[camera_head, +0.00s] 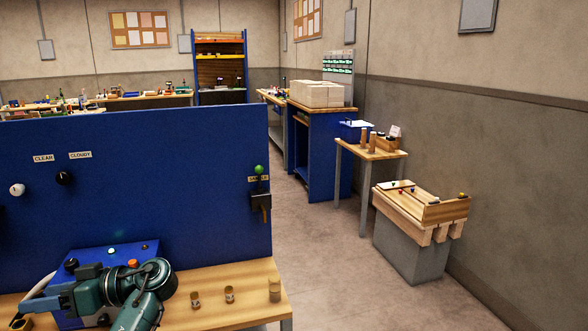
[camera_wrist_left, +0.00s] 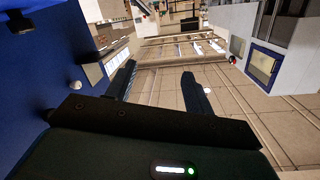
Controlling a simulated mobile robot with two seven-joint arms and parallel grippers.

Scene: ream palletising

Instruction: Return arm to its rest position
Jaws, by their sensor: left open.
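My left arm (camera_head: 118,284) is folded low at the lower left of the head view, in front of a blue panel and above a wooden bench top. In the left wrist view my left gripper (camera_wrist_left: 160,86) has its two dark fingers spread apart, with nothing between them. The floor and distant furniture show beyond the fingertips. In the head view the gripper end is at the lower left edge, small and partly cut off. My right gripper is in neither view.
The blue panel (camera_head: 135,190) stands close behind the arm, with knobs and a green-topped lever (camera_head: 259,170). Small jars (camera_head: 229,294) stand on the wooden bench (camera_head: 255,270) right of the arm. Pale stacks (camera_head: 318,95) sit on a farther blue bench. Open floor (camera_head: 325,250) lies right.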

